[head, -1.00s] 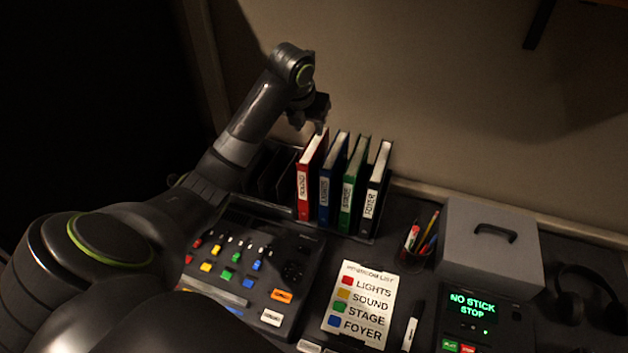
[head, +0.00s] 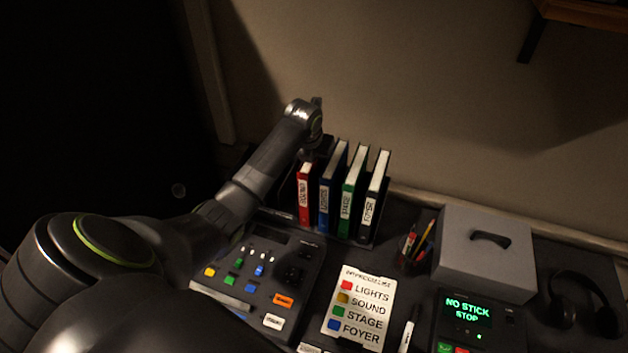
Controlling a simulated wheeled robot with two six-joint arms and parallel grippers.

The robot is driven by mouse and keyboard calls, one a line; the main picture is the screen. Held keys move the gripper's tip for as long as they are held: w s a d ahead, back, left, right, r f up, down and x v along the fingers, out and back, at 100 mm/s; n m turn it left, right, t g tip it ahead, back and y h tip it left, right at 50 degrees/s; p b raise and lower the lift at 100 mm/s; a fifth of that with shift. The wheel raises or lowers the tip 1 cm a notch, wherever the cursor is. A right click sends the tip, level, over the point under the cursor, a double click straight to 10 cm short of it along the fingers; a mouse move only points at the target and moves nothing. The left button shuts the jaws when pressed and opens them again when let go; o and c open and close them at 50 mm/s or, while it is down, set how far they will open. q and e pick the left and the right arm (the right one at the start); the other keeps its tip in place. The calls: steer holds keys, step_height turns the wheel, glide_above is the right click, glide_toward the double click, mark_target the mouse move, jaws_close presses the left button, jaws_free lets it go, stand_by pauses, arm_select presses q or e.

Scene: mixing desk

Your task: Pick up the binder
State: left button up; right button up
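Several binders stand upright side by side in a dark rack (head: 365,240) on the desk: a red binder (head: 305,198), a blue binder (head: 326,205), a green binder (head: 347,208) and a black binder (head: 370,208) with white label. My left gripper (head: 318,147) is at the top of the red binder and covers its upper end. Its fingertips are dark and mostly hidden by my arm, so I cannot tell whether they touch or grip the binder. My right gripper is out of view.
A mixing console (head: 262,268) lies under my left arm. A printed list (head: 358,308), a pen cup (head: 412,258), a grey box (head: 485,255), a panel with a green display (head: 467,310) and headphones (head: 580,300) fill the right. A wall stands behind.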

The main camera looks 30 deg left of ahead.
arm_select(q)
steer(key=shift+f, duration=0.25)
stand_by(0.5)
jaws_close()
stand_by(0.4)
